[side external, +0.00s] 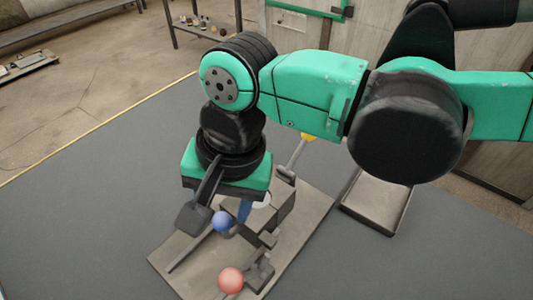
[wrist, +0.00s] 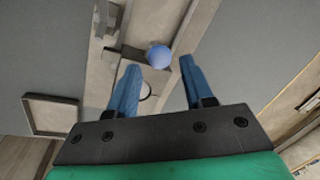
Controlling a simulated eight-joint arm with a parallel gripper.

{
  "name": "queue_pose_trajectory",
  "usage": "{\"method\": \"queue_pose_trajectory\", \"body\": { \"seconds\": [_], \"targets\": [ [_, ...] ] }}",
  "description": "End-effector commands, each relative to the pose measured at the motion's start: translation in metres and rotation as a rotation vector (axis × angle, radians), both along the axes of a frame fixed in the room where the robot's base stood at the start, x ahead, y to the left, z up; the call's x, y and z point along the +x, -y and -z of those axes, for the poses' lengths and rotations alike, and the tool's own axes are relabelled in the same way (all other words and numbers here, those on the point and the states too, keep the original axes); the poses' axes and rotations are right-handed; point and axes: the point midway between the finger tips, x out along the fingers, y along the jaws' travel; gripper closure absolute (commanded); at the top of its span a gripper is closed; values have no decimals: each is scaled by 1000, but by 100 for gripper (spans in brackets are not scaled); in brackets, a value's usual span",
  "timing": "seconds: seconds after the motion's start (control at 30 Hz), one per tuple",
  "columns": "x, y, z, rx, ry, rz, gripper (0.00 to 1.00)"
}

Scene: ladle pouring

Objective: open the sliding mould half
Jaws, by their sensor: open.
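A blue ball knob (side external: 222,221) sits at the mould, just left of my gripper's fingers in the side view. The mould block (side external: 284,204) is grey-brown and stands on a flat base plate (side external: 302,235); my wrist hides part of it. I cannot tell where its halves meet. My gripper (side external: 243,212) is low over the mould with blue fingers. In the wrist view, my gripper (wrist: 159,65) is open, and the blue knob (wrist: 159,55) shows between and just beyond the fingertips. I see no contact with it. A dark curved rim shows between the fingers.
A red ball knob (side external: 230,281) stands at the plate's front end. A shallow tray (side external: 377,204) lies to the right; it also shows in the wrist view (wrist: 52,117). A handle with a yellow end (side external: 307,138) rises behind the mould. The grey floor at left is clear.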

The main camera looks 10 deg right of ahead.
Motion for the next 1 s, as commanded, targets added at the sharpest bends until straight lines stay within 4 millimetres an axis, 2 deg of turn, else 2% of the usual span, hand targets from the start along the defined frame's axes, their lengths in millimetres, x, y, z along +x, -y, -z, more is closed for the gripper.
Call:
{"method": "queue_pose_trajectory", "body": {
  "seconds": [0.1, 0.3, 0.6, 0.63, 0.7, 0.8, 1.0],
  "targets": [
    [1, -3, 18, 1, 1, 0, 54],
    [2, -7, 40, 1, 2, -1, 54],
    [2, -7, 44, 1, 3, -1, 54],
    [2, -7, 44, 1, 3, -1, 57],
    [2, -7, 44, 1, 3, -1, 77],
    [3, -7, 44, 1, 3, -1, 100],
    [3, -7, 44, 1, 3, -1, 100]
  ]
}}
